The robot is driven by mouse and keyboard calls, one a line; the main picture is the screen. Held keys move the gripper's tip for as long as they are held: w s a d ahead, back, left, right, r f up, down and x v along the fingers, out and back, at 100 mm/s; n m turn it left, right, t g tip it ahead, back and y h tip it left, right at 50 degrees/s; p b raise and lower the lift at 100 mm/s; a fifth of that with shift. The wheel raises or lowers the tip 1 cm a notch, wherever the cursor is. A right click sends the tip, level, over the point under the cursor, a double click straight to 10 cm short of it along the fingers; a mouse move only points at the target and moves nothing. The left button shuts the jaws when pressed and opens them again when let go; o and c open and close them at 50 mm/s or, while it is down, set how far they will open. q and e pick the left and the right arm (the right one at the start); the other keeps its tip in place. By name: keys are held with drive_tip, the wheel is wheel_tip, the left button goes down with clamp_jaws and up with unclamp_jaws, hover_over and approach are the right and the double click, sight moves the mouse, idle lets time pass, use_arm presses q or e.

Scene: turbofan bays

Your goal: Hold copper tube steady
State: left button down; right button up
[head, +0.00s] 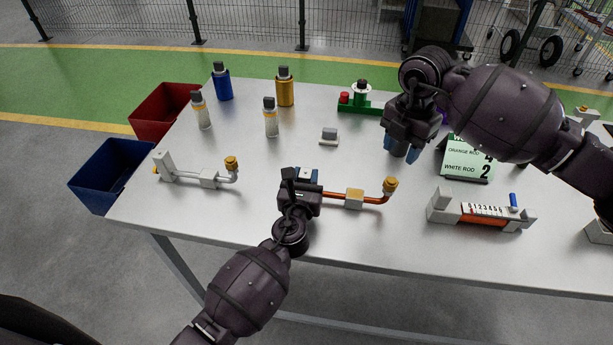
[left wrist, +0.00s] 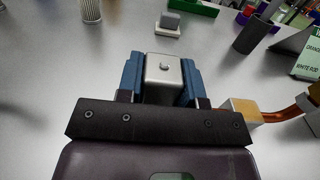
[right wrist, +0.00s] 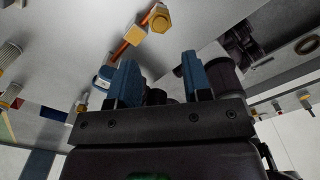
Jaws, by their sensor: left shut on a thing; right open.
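The copper tube (head: 372,199) runs from my left gripper through a tan block (head: 354,198) to a gold nut (head: 390,185) at its bent-up right end. It also shows in the left wrist view (left wrist: 285,113) and the right wrist view (right wrist: 128,42). My left gripper (head: 302,177) is shut on a grey block (left wrist: 163,72) at the tube's left end; blue fingers press both sides. In the head view the gripper hides most of this block. My right gripper (head: 400,150) is open and empty, above the table, apart from the copper tube.
A similar grey-tube fixture (head: 208,178) stands left. Several bottles (head: 284,86) and a green-based fixture (head: 360,97) stand behind. A numbered gauge (head: 488,212) and a sign (head: 467,165) stand right. The front-left tabletop is clear.

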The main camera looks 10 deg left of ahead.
sight(391, 181)
drive_tip(key=shift+o, duration=0.8)
wheel_tip(391, 181, down, 10)
drive_tip(key=m, duration=3.4)
drive_tip(key=shift+m, duration=0.4)
